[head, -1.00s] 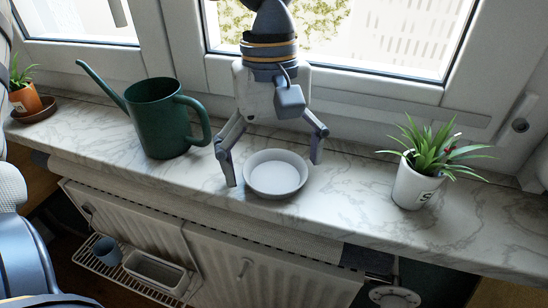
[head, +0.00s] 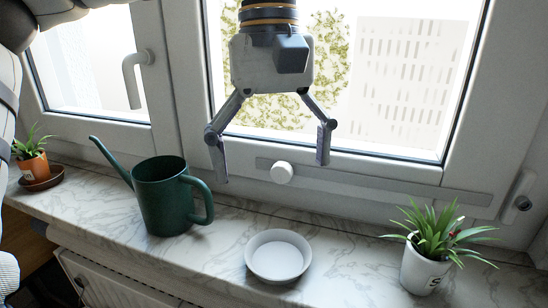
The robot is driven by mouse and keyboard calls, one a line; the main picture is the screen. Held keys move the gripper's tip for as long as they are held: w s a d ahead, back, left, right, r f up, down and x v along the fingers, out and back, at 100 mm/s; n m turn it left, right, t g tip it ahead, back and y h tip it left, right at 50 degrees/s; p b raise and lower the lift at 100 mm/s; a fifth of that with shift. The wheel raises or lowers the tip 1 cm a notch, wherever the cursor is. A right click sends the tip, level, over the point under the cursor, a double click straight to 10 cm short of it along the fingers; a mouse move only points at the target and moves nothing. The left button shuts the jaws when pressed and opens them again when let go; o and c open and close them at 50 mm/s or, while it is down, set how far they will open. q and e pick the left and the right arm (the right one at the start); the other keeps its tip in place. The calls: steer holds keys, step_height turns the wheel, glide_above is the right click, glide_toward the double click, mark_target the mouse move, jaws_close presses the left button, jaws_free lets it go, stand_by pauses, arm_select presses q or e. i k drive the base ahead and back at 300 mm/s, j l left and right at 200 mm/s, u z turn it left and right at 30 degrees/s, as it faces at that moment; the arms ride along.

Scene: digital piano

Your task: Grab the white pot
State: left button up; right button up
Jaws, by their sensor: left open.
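The white pot (head: 424,272) holds a spiky green plant and stands upright on the marble windowsill at the right. My left gripper (head: 271,172) hangs in front of the window, above the sill and well to the left of the pot. Its two fingers are spread wide with nothing between them. A white round dish (head: 278,256) sits on the sill below the gripper, apart from it. My right gripper is not in view.
A green watering can (head: 163,198) stands left of the dish. An orange pot (head: 33,167) with a plant sits on a brown saucer at the far left. The window frame and its white knob (head: 282,173) are behind the gripper. The sill (head: 345,262) is clear between dish and white pot.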

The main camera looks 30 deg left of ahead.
mark_target(428, 257)
steer(key=k, duration=1)
